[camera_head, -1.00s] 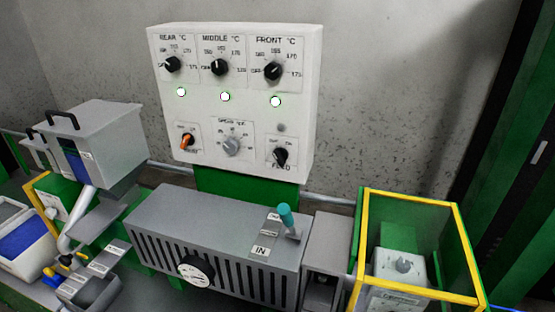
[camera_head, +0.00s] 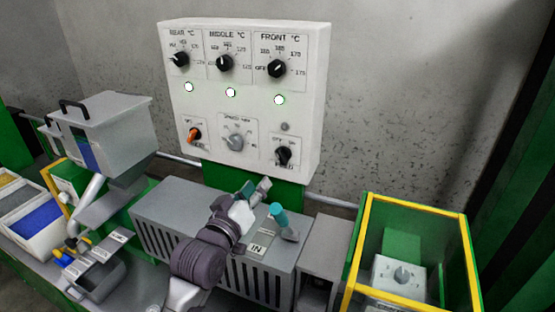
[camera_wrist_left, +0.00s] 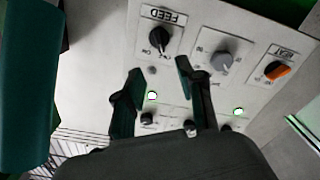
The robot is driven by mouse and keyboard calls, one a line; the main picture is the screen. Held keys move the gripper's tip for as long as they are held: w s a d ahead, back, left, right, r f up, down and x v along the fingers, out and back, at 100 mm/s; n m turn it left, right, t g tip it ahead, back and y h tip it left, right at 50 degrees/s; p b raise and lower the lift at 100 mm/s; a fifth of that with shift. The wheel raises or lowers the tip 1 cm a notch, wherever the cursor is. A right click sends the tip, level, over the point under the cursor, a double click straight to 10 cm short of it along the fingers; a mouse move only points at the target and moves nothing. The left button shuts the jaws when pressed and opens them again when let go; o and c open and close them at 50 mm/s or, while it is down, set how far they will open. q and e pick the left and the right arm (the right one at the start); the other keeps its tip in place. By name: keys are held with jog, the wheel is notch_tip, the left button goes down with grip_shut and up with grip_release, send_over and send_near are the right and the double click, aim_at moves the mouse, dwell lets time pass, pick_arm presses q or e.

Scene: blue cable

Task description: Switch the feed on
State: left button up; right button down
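The feed switch is a black knob (camera_head: 283,155) low on the right of the white control panel (camera_head: 305,130). In the left wrist view, upside down, the black knob (camera_wrist_left: 159,38) sits under a FEED label; its exact setting is hard to read. My left gripper (camera_head: 256,187) is in front of the panel, below and left of the feed knob and over the grey machine housing. My right gripper is not in view.
A teal-handled lever (camera_head: 281,219) stands on the grey housing (camera_head: 175,215) close right of my left gripper. A grey speed knob (camera_head: 236,142) and an orange heat knob (camera_head: 195,134) are left of the feed knob. A yellow-framed guard (camera_head: 366,240) stands at right.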

aim_at(280, 158)
pick_arm(q)
jog(key=p+x, duration=0.2)
jog(key=x, duration=0.9)
jog(key=shift+w+d, duration=0.1)
jog(key=shift+x, duration=0.85)
grip_shut()
